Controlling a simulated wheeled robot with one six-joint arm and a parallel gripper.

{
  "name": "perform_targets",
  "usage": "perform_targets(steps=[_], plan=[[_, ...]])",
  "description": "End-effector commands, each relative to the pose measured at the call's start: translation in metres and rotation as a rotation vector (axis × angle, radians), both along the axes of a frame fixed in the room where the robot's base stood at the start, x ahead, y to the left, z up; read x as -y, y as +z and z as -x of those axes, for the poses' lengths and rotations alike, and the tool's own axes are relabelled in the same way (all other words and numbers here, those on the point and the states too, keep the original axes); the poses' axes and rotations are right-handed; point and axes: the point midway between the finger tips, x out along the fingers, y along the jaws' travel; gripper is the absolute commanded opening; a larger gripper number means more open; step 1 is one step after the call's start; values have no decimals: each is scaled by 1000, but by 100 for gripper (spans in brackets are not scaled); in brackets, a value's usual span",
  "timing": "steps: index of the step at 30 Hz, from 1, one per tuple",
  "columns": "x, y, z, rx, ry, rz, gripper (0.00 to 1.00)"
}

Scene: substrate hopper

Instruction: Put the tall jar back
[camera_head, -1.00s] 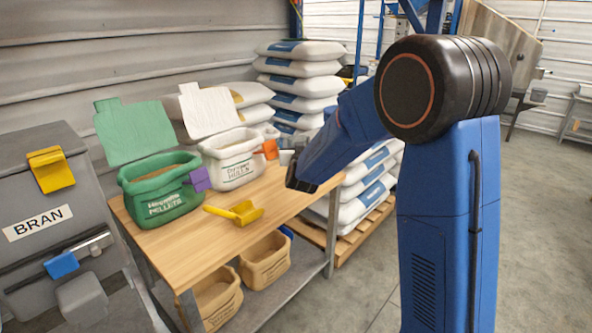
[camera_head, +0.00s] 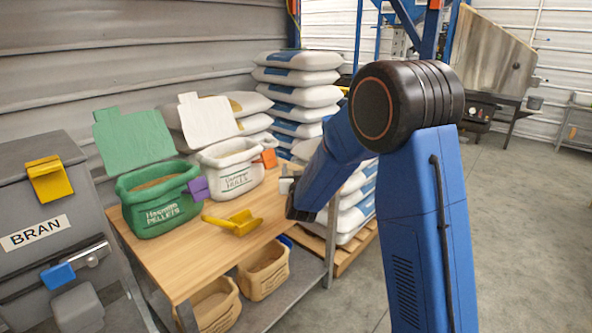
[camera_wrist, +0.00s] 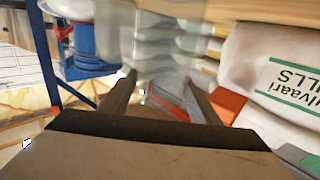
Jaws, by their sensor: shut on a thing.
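The tall jar (camera_wrist: 165,45) is a clear, see-through shape between the fingers of my gripper (camera_wrist: 163,84) in the wrist view. My gripper is shut on it, and its far end runs out of the top of the picture. In the head view, a small pale grey piece (camera_head: 286,186) shows at the end of my arm, probably part of the jar. My own arm hides most of the gripper there. The gripper is by the right end of the wooden table (camera_head: 185,262); I cannot tell whether the jar touches the top.
On the table are a green pellets sack (camera_head: 160,212), a white hulls sack (camera_head: 235,180) and a yellow scoop (camera_head: 236,224). A grey bran bin (camera_head: 40,215) stands at left. Stacked white bags (camera_head: 300,95) rise behind. Floor at right is open.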

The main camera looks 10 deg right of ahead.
Motion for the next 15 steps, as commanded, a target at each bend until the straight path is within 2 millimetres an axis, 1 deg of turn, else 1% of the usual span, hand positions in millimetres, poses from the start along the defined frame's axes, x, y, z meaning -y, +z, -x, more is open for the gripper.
perform_targets(steps=[1, 3, 11, 14, 15], plan=[[0, -1, 0, 0, 0, 0, 61], [0, -1, 0, 0, 0, 0, 75], [0, 0, 0, 0, 0, 0, 75], [0, 3, 0, 1, 0, 0, 75], [-1, 2, 3, 0, 0, 0, 75]])
